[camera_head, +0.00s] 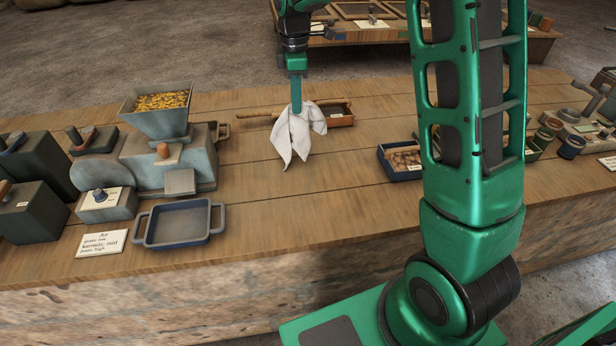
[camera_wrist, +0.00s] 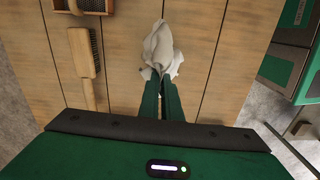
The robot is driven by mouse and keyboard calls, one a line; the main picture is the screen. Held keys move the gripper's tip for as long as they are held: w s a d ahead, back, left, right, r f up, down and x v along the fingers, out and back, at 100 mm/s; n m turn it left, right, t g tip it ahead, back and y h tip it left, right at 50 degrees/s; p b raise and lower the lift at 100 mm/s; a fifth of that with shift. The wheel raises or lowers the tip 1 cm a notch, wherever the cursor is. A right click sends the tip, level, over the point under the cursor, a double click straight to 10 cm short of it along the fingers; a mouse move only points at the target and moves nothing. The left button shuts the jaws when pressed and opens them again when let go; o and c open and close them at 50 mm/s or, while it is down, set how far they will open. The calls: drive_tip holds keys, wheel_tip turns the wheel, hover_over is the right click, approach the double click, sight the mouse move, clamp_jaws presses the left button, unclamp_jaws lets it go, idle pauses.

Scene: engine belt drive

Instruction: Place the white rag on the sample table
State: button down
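The white rag (camera_head: 292,138) hangs in loose folds from my gripper (camera_head: 295,106) over the middle of the near wooden table (camera_head: 330,190). In the wrist view the rag (camera_wrist: 160,50) spreads out beyond the two green fingertips (camera_wrist: 160,84), which are close together with the cloth pinched between them. I cannot tell whether the rag's lowest corner touches the tabletop. Another wooden table (camera_head: 375,42) stands farther back with framed trays on it. No visible label tells which one is the sample table.
A wooden-handled brush (camera_wrist: 83,55) lies beside the rag, near a small tray (camera_head: 341,121). A grinder with a grain-filled hopper (camera_head: 160,125) and a blue-grey tray (camera_head: 178,224) stand left. A blue box (camera_head: 402,172) is right. Bare planks lie in front of the rag.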

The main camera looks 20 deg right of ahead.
drive_tip(key=shift+n, duration=0.8)
drive_tip(key=s+f, duration=0.5)
drive_tip(key=s, duration=0.1)
drive_tip(key=s+f, duration=0.5)
drive_tip(key=s, duration=0.1)
drive_tip(key=s+f, duration=0.5)
drive_tip(key=s, duration=0.1)
drive_tip(key=shift+s+a, duration=0.1)
drive_tip(key=c, duration=1.6)
unclamp_jaws()
drive_tip(key=shift+o, duration=0.2)
